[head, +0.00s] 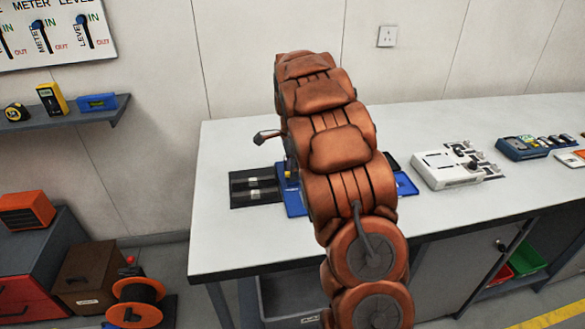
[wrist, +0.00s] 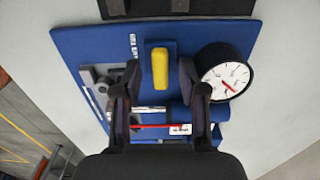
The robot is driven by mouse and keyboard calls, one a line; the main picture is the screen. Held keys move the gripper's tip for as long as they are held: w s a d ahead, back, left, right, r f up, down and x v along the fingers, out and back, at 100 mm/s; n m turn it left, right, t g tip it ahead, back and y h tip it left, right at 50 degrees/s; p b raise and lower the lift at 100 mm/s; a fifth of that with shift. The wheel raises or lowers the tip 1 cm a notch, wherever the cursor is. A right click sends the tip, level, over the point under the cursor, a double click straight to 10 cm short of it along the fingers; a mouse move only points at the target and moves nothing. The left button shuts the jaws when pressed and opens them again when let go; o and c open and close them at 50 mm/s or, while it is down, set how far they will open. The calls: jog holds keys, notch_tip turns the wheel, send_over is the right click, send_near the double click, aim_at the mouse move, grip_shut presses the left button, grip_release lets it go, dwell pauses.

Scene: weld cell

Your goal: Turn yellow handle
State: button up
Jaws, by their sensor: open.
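The yellow handle (wrist: 160,68) shows in the wrist view, upright in the picture on a blue block of the blue panel (wrist: 75,48). My gripper (wrist: 159,72) is open, with one dark finger on each side of the handle's lower part. I cannot tell whether either finger touches it.
A round white gauge (wrist: 225,72) sits close to the right finger. A grey metal bracket (wrist: 100,85) is at the left. On the workbench (head: 240,150) are a black tray (head: 254,188) left of the panel and a white device (head: 445,168) to the right.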

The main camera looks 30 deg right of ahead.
grip_shut()
